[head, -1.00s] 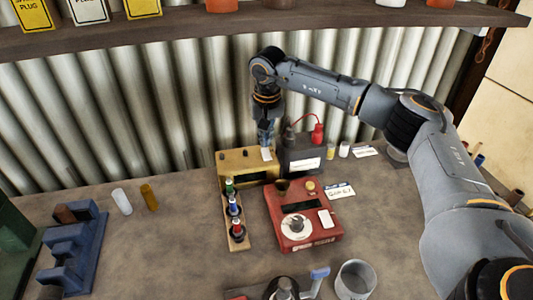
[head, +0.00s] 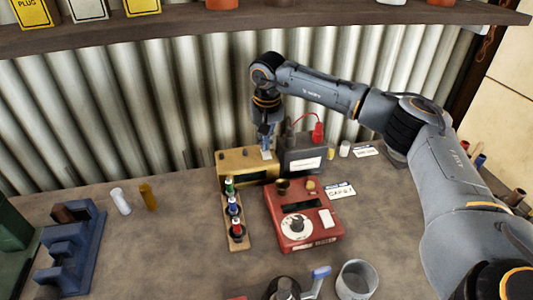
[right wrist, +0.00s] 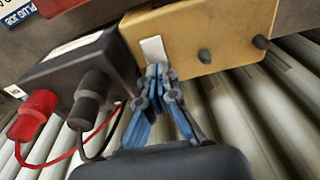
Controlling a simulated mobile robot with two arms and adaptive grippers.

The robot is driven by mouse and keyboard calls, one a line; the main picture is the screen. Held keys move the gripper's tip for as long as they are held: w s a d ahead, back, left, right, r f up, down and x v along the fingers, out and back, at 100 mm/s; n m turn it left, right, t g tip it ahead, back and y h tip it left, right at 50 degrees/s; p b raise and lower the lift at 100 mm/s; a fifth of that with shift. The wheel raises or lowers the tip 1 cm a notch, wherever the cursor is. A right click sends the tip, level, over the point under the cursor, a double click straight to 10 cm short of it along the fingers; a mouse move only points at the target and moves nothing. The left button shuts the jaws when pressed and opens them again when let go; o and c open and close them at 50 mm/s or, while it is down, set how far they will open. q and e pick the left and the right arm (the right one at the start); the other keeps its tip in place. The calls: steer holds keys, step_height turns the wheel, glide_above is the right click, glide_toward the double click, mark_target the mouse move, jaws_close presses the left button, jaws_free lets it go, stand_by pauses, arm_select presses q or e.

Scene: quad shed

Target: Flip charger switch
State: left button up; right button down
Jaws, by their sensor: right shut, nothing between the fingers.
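A tan box (head: 235,165), seemingly the charger, stands at the back of the bench against the corrugated wall. It also shows in the right wrist view (right wrist: 205,30), with two dark knobs and a pale flat tab (right wrist: 153,50), which looks like its switch. My right gripper (right wrist: 158,75) is shut and empty, pointing at the box edge with its fingertips right at the lower end of the tab. I cannot tell whether they touch it. In the head view the right gripper (head: 266,148) hangs over the box's right end. My left gripper is out of view.
A black battery (head: 303,156) with red and black terminals sits right against the box. A red tester (head: 325,225) and a wooden rack (head: 238,243) of small bottles stand in front. A metal cup (head: 356,280) is nearer. Bench left of the rack is mostly clear.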

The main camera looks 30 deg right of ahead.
steer(key=shift+f, duration=0.3)
steer(key=shift+r+p, duration=2.4)
steer(key=shift+r, duration=1.25)
steer(key=shift+f, duration=0.1)
